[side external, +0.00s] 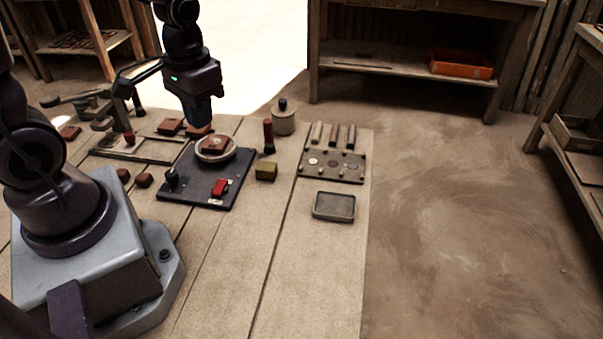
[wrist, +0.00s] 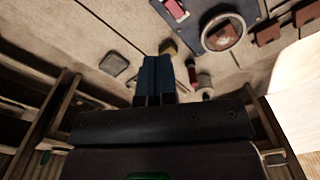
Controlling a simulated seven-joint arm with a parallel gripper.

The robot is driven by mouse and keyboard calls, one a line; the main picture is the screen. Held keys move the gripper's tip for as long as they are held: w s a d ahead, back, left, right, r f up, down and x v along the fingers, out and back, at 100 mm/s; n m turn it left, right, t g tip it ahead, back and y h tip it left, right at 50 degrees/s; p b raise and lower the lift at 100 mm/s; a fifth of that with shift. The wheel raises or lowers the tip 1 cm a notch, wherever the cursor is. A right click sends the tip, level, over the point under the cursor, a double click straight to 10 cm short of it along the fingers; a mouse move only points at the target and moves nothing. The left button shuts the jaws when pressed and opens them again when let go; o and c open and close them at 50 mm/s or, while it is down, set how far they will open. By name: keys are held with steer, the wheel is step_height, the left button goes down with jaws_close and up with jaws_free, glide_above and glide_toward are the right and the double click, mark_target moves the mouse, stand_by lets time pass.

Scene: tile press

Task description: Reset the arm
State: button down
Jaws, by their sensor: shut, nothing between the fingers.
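My gripper (side external: 201,118) hangs above the wooden board table, just behind and above the dark base plate (side external: 205,192). In the wrist view its fingers (wrist: 156,75) are together with nothing between them. The dark plate carries a round pale dish (side external: 231,154) with a reddish-brown tile (side external: 215,144) in it. A red block (side external: 220,187) and a small dark knob (side external: 172,178) are also on the plate. The gripper is apart from all of these. In the wrist view the dish (wrist: 205,42) with its tile and the red block (wrist: 176,10) show at the top.
Right of the plate are a yellowish block (side external: 266,171), a dark red upright cylinder (side external: 268,136), a lidded jar (side external: 283,120), a slotted board (side external: 331,181) and a shallow grey tray (side external: 334,218). Several brown blocks lie at left near a wooden frame (side external: 139,157). The table's front is clear.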

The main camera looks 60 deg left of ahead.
steer(key=s+d+r+m+t, duration=0.1)
steer(key=s+d+r+t, duration=0.1)
steer(key=r, duration=0.5)
steer(key=s+d+r+m+t, duration=0.1)
steer(key=d+r+t, duration=0.2)
steer(key=r, duration=0.4)
steer(key=shift+s+d+r+m+t, duration=0.15)
steer(key=shift+s+d+m+t, duration=0.2)
steer(key=shift+d, duration=0.25)
